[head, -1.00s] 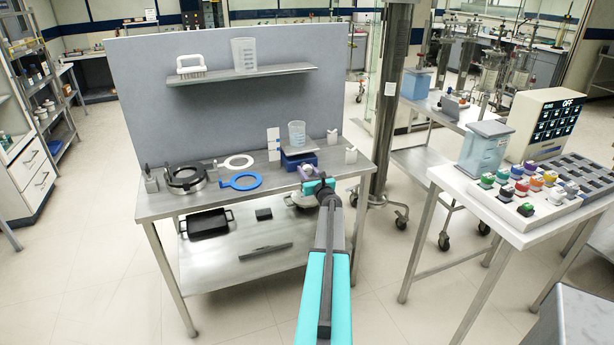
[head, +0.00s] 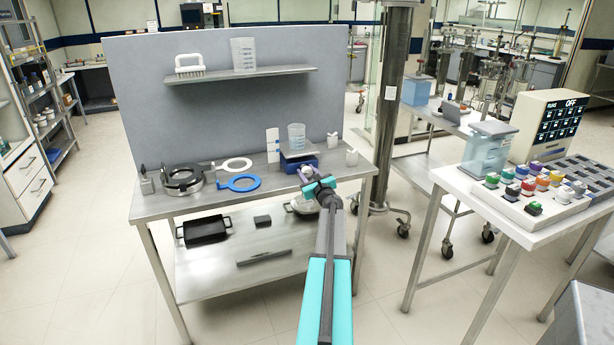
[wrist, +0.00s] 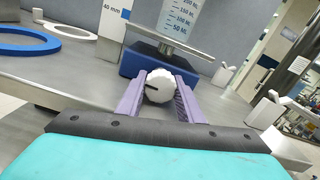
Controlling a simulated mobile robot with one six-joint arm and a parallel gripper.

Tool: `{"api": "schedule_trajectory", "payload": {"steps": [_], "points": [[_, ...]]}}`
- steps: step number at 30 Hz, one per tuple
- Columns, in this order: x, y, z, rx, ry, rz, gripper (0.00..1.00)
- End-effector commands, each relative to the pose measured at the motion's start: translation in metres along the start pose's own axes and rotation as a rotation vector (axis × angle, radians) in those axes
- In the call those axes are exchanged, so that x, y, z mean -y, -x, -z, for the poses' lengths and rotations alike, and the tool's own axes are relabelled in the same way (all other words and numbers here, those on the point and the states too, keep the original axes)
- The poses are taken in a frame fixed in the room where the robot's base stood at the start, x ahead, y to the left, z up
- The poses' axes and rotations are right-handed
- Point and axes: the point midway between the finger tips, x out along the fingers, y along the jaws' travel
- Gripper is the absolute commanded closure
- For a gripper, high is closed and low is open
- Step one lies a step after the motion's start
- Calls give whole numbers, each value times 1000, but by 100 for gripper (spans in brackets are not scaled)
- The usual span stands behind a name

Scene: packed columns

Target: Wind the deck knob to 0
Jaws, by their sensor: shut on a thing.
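The deck stand has a blue base (head: 300,165) and a thin grey deck plate (head: 297,154) above it, on the right part of the steel bench. A clear beaker (head: 296,136) stands on the plate. In the wrist view the white round knob (wrist: 160,86), with a dark mark on its left side, is at the front of the blue base (wrist: 140,63). My gripper (wrist: 159,90) is shut on the knob, one purple finger on each side. A white height card (wrist: 113,25) reading "40 mm" stands left of the plate. In the head view my gripper (head: 312,180) partly hides the knob.
A blue ring (head: 240,183), a white ring (head: 237,164) and a dark round fixture (head: 182,180) lie to the left on the bench. A white post (head: 351,157) stands right of the stand. A grey back panel (head: 220,115) closes the rear.

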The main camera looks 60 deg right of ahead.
Motion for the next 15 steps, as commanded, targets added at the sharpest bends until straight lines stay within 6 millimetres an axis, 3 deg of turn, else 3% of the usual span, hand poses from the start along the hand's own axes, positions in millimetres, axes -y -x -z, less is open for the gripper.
{"api": "schedule_trajectory", "payload": {"steps": [5, 6, 9, 15], "points": [[0, 0, -1, 0, 0, 1, 89], [0, 0, -1, 0, 0, 1, 65], [0, 0, -1, 0, 0, 1, 48], [0, 0, 0, 0, -1, 0, 48]]}}
